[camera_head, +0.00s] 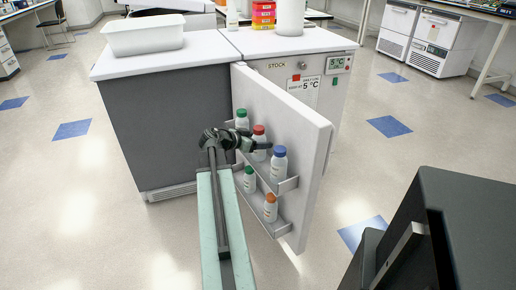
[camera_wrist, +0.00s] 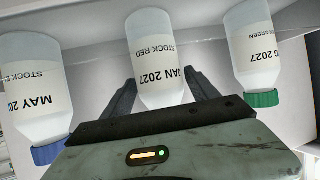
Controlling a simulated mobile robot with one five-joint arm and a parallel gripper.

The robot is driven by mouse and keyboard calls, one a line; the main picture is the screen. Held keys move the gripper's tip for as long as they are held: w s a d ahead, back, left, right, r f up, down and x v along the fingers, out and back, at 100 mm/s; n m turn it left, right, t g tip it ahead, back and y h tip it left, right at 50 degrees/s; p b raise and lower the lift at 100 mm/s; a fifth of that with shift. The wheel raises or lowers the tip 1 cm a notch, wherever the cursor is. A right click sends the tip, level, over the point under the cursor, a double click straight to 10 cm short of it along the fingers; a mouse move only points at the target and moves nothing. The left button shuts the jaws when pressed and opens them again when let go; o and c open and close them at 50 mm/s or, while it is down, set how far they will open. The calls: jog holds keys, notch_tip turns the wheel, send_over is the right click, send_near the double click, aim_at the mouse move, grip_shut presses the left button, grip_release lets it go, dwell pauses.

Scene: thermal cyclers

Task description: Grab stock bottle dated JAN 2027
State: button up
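The bottle labelled STOCK RED, JAN 2027 (camera_wrist: 155,60) is in the middle of the wrist view, where the picture is upside down. In the head view it is the red-capped bottle (camera_head: 259,141) on the upper door shelf (camera_head: 288,186). My gripper (camera_head: 268,146) reaches across the shelf at this bottle. In the wrist view, my gripper (camera_wrist: 161,76) has one finger on each side of it. The fingertips lie close to its sides; whether they press on it I cannot tell. The body of my gripper hides its cap there.
A blue-capped bottle marked MAY (camera_wrist: 33,90) and a green-capped bottle marked 2027 (camera_wrist: 252,45) flank it closely. The lower shelf holds a green-capped bottle (camera_head: 249,183) and an orange-capped bottle (camera_head: 270,212). The fridge door (camera_head: 300,120) stands open.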

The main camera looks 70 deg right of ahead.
grip_shut()
jog(key=shift+r, duration=0.1)
